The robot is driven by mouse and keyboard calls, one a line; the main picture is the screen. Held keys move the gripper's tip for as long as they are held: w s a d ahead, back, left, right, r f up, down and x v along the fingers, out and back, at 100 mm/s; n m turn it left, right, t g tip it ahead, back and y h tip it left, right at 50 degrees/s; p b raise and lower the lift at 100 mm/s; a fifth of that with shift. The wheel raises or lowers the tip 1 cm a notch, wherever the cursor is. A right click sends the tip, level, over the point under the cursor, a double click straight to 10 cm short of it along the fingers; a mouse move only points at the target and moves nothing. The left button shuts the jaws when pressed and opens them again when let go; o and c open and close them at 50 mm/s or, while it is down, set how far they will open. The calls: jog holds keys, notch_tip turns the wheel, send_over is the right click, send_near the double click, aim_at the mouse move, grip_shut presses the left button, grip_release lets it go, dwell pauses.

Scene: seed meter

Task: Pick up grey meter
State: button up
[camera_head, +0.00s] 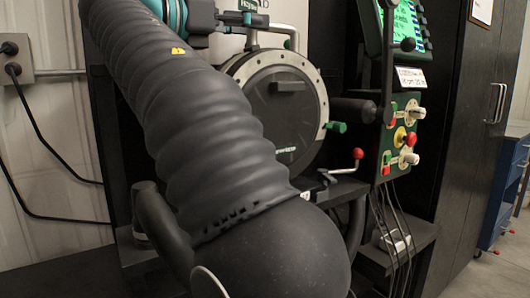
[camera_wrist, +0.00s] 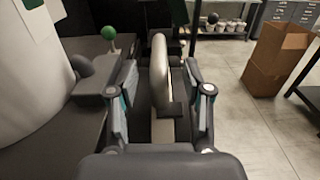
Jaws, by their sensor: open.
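My gripper (camera_wrist: 161,76) shows in the wrist view with its two fingers wide apart and nothing clamped between them. A pale, upright, rounded bar (camera_wrist: 160,66) stands in the gap between the fingers, with a dark block at its lower right. I cannot tell whether the fingers touch it. I cannot pick out a grey meter for sure in either view; this pale bar may or may not be part of it. In the head view my dark ribbed arm covers much of the scene, and I cannot make out the fingers there.
A round dark chamber door (camera_head: 286,105) is partly behind my arm. A control panel (camera_head: 401,138) with knobs and a green screen (camera_head: 411,28) stand right of it. A green ball knob (camera_wrist: 109,33) rises left of my gripper. A cardboard box (camera_wrist: 277,60) stands on open floor.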

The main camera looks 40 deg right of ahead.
jog(key=shift+d, duration=1.8)
grip_shut()
jog(key=shift+s+r, duration=0.1)
jog(key=shift+r, duration=0.15)
